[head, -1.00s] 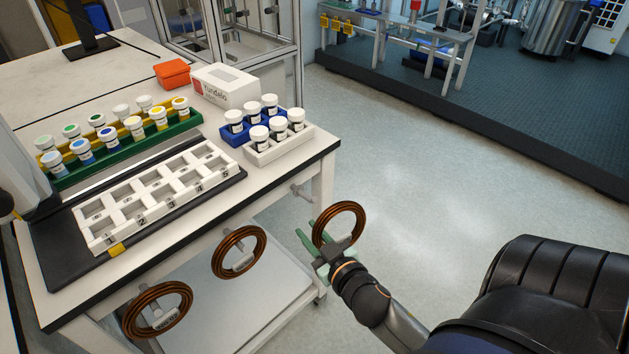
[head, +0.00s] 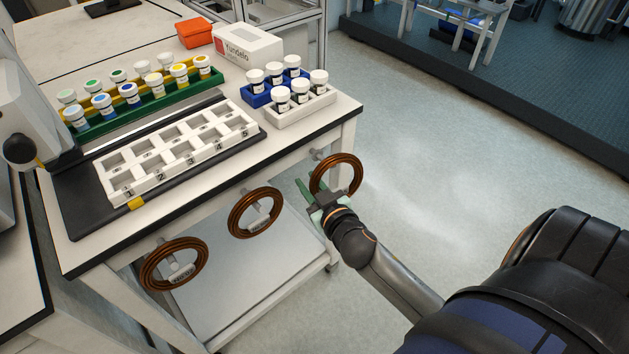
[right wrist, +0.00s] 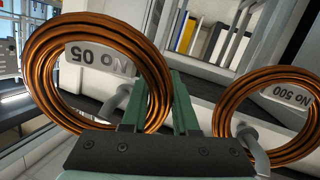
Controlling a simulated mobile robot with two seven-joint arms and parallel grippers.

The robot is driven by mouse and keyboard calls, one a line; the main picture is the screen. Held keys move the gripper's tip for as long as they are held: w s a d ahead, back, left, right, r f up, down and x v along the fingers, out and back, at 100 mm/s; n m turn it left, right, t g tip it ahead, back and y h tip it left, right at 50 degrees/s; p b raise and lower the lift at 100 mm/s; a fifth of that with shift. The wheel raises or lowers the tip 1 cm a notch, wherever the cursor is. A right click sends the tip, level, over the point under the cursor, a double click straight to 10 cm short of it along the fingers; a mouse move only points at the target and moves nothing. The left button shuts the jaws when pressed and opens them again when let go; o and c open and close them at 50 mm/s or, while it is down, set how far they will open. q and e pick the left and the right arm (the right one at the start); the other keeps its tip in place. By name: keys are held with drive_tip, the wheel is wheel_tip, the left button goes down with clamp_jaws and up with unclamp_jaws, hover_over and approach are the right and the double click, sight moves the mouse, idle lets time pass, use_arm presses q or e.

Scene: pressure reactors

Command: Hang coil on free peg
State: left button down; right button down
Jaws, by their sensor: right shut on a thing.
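The copper-brown coil (head: 354,184) is at the front right corner of the bench, gripped at its lower side by my right gripper (head: 318,194). In the right wrist view its tag (right wrist: 98,60) reads "No 05", and the coil's rim (right wrist: 42,80) stands left of the green fingers. A grey peg (head: 317,154) shows behind the coil's top. In the right wrist view the peg (right wrist: 115,104) appears inside the ring opening; I cannot tell if it passes through. Two other coils hang on pegs along the bench front, the middle one (head: 234,223) and the left one (head: 146,273). My left gripper is out of view.
The bench top holds a white numbered rack (head: 120,190), a green vial rack (head: 160,100), white-capped jars and a white box (head: 250,48). A lower shelf (head: 215,290) lies under the coils. Open floor (head: 450,180) lies to the right.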

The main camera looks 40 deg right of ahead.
drive_tip(key=shift+w+a+f+b, duration=0.1)
drive_tip(key=shift+w+f+b, duration=0.15)
drive_tip(key=shift+w, duration=0.7)
drive_tip(key=shift+w+a+f+b, duration=0.1)
drive_tip(key=shift+w+f+b, duration=0.15)
drive_tip(key=shift+w, duration=0.7)
drive_tip(key=c, duration=0.6)
unclamp_jaws()
drive_tip(key=shift+s, duration=0.15)
drive_tip(key=v, duration=1.2)
drive_tip(key=shift+p, duration=0.4)
